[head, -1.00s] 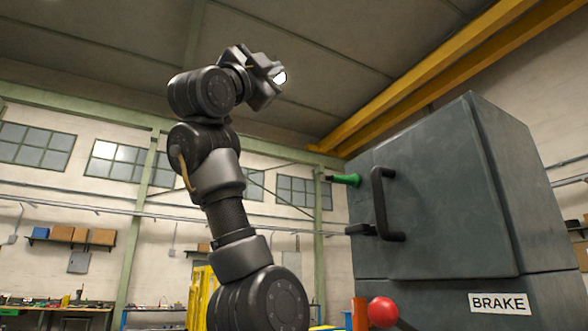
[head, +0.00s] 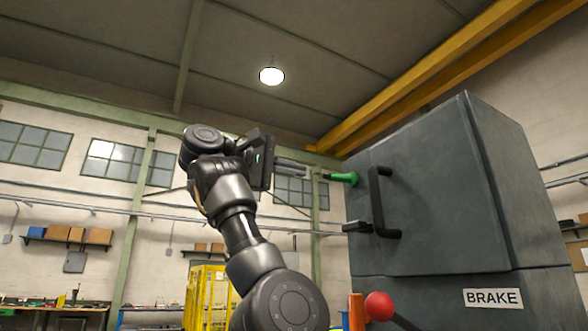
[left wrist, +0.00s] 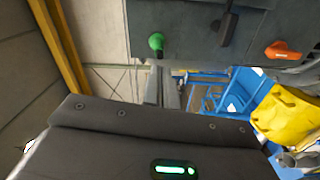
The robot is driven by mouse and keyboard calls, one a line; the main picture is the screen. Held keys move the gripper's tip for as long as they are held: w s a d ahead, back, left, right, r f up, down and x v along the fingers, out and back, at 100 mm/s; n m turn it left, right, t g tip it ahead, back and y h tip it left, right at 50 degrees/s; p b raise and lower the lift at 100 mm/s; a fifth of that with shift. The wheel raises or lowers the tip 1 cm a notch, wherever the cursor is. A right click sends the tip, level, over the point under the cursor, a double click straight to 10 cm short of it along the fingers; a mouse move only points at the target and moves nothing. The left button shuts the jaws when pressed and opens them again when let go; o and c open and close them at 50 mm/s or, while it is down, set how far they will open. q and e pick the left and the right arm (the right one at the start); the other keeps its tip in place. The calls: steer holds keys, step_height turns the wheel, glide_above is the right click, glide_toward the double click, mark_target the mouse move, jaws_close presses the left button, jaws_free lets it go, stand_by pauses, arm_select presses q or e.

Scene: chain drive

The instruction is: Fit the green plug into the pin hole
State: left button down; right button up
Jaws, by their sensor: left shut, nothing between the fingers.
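The green plug (head: 345,178) sticks out sideways at the left edge of the grey cabinet (head: 440,200), with a dark tip pointing left. In the left wrist view the green plug (left wrist: 156,42) shows its rounded end against the cabinet, just beyond the fingertips. My left gripper (head: 305,170) is shut and empty; its fingers point right toward the plug, with a small gap apparent in the head view. The fingers also show in the left wrist view (left wrist: 162,75). I cannot make out the pin hole. My right gripper is not in view.
A black handle (head: 378,205) stands out from the cabinet close to the plug. Below are a red ball knob (head: 380,306) on a lever and an orange post (head: 357,312). A yellow frame (head: 206,295) stands behind. The air left of the plug is free apart from my arm.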

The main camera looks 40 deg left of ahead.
mark_target(330, 177)
arm_select(q)
steer(key=p+x, duration=0.2)
steer(key=x, duration=0.3)
steer(key=shift+r, duration=0.1)
steer(key=shift+w+d+p, duration=0.1)
steer(key=shift+w+p, duration=0.2)
steer(key=shift+w, duration=0.15)
steer(key=shift+w+d, duration=0.1)
steer(key=shift+w, duration=0.2)
stand_by(0.4)
